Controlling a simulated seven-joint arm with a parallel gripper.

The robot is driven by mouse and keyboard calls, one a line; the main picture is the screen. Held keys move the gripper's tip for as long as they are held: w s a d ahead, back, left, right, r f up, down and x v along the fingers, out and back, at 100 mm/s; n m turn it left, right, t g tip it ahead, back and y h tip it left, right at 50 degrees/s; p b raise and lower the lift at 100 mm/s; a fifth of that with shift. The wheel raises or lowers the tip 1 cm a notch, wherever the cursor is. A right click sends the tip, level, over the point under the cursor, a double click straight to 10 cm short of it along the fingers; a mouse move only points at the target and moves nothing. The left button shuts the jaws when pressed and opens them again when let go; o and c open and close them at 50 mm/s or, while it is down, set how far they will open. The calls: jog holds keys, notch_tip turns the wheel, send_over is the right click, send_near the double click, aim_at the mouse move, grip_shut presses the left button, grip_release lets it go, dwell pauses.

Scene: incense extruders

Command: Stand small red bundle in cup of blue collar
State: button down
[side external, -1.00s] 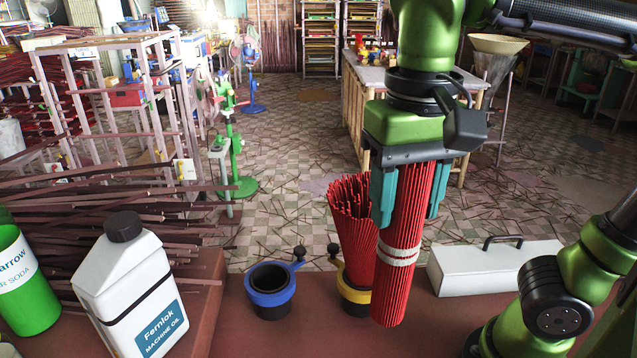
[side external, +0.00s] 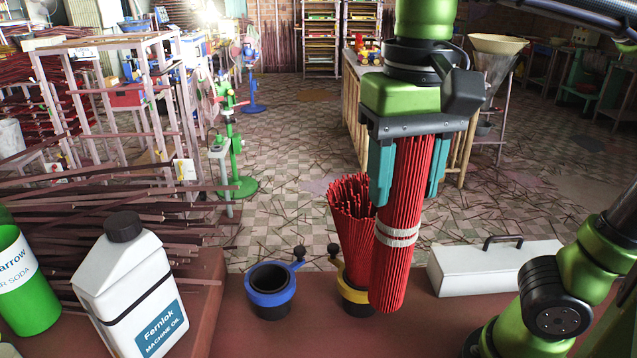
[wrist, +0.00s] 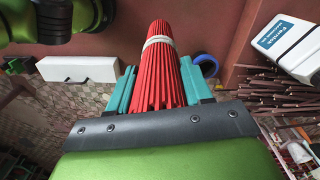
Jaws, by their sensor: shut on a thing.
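My gripper (side external: 408,178) is shut on a red bundle (side external: 391,275) of thin sticks with a white band, held nearly upright with a slight tilt. The held bundle also shows in the wrist view (wrist: 156,75) between the teal fingers. The cup with the blue collar (side external: 270,299) stands on the red-brown table to the left of the held bundle; it looks empty. In the wrist view the blue collar (wrist: 207,64) shows partly behind the gripper. A second red bundle (side external: 351,215) leans in the cup with the yellow collar (side external: 352,305), partly hidden by the held bundle.
A white machine oil jug (side external: 128,290) and a green bottle (side external: 27,285) stand at the left, beside piled dark sticks (side external: 120,225). A white toolbox (side external: 493,266) lies at the right. The table (side external: 235,320) between the jug and the blue cup is clear.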

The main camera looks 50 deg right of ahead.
jog(key=w+a+f, duration=0.1)
jog(key=w+f, duration=0.4)
jog(key=w, duration=0.7)
jog(key=w+f, duration=0.5)
jog(key=w, duration=0.7)
notch_tip(320, 180, down, 9)
jog(key=shift+w, duration=0.1)
jog(key=shift+c, duration=2)
grip_release()
notch_tip(320, 180, up, 17)
